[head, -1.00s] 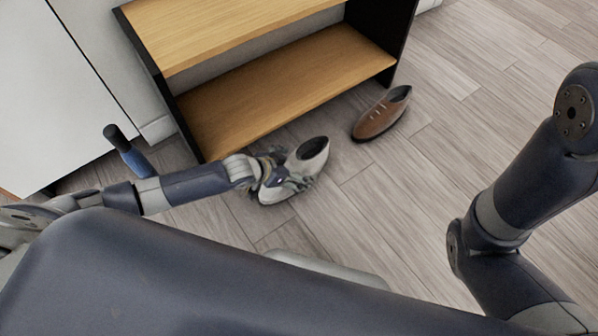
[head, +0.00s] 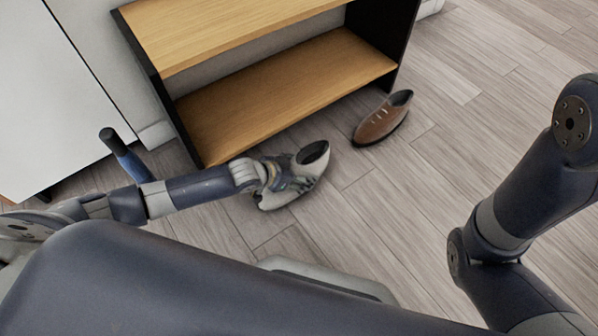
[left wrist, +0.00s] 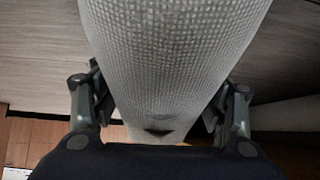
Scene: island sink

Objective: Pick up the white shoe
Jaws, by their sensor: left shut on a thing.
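The white shoe (head: 309,166) is in front of the shelf in the head view, its dark opening toward the upper right. My left gripper (head: 279,178) is shut on it, and its fingers hide part of the shoe's middle. In the left wrist view the shoe's pale textured surface (left wrist: 170,50) fills the middle of the picture, with the fingers of my left gripper (left wrist: 160,112) on either side. I cannot tell whether the shoe still touches the floor. My right gripper is out of view; only my right arm shows at the right.
A wooden shelf (head: 290,90) with black sides stands behind the shoe. A brown shoe (head: 382,120) lies on the floor to the right, near the shelf's right end. A white cabinet (head: 50,90) is at the far left. The floor (head: 430,190) between the brown shoe and my right arm is clear.

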